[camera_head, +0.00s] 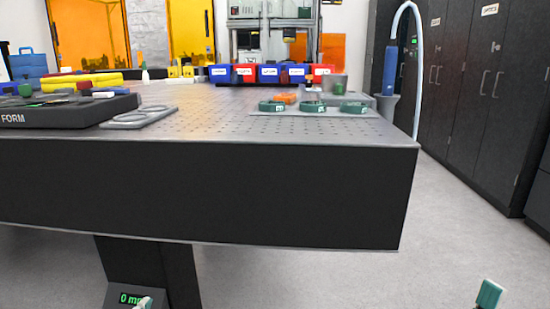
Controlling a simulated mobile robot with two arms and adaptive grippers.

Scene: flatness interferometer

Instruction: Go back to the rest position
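I stand before a large optical table (280,190) with a perforated metal top and a thick black front side. Of my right gripper, only a teal tip (489,294) shows at the bottom right, over the floor. Both are low, below the tabletop and apart from it. The rest of both grippers is out of frame, so their opening cannot be seen. I see nothing held.
Green rings (312,107) lie on a grey plate at the table's right. A black tray (65,113) marked FORM sits at the left. Blue and red bins (268,74) line the back. Dark cabinets (480,90) stand right. The floor (450,240) between table and cabinets is clear.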

